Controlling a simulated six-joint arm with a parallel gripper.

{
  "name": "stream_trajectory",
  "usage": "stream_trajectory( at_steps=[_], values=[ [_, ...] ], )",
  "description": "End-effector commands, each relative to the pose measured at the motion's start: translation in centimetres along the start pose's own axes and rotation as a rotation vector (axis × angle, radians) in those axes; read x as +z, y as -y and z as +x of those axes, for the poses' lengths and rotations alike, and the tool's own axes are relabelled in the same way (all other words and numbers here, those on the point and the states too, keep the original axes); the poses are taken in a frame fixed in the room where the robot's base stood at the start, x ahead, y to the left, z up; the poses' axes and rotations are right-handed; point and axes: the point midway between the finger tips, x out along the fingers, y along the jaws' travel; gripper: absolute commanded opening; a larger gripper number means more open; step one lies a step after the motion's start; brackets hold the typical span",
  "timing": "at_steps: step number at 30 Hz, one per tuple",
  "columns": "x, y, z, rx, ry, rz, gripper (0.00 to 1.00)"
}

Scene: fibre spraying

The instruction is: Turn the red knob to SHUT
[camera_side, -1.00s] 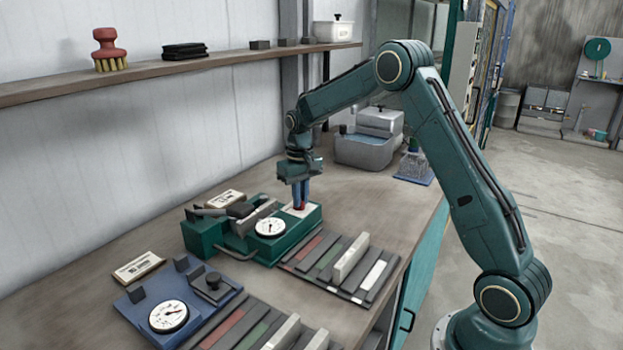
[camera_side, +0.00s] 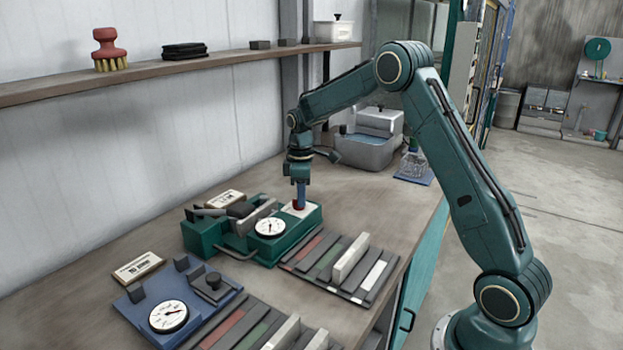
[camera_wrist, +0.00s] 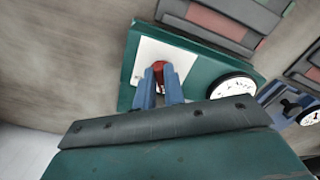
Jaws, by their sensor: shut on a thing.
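The red knob (camera_wrist: 158,69) sits on a white plate (camera_wrist: 176,50) on top of the green device. In the side view the knob (camera_side: 299,206) shows at the far right end of the green device (camera_side: 312,219), beside its round white dial (camera_side: 270,227). My gripper (camera_wrist: 160,84) has its two blue fingers shut on the knob, one on each side. In the side view my gripper (camera_side: 300,202) points straight down at the knob. Markings on the white plate are too small and partly covered to read, so I cannot tell the knob's setting.
Slats in a dark rack (camera_side: 322,289) lie in front of the green device. A blue device (camera_side: 133,314) with its own dial stands at the front left. A grey basin (camera_side: 365,151) stands behind. The bench between the green device and the basin is clear.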

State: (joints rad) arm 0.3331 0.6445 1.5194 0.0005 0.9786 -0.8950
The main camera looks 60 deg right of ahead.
Motion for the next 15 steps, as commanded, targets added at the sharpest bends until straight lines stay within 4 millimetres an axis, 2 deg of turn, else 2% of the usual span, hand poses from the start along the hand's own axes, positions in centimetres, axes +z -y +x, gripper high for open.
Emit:
stream_trajectory(
  at_steps=[6,15],
  values=[
    [-0.15,-0.12,-0.14,0.003,-0.004,-0.11,0.0],
    [-0.17,-0.15,-0.14,0.004,-0.004,-0.157,0.0]
  ],
)
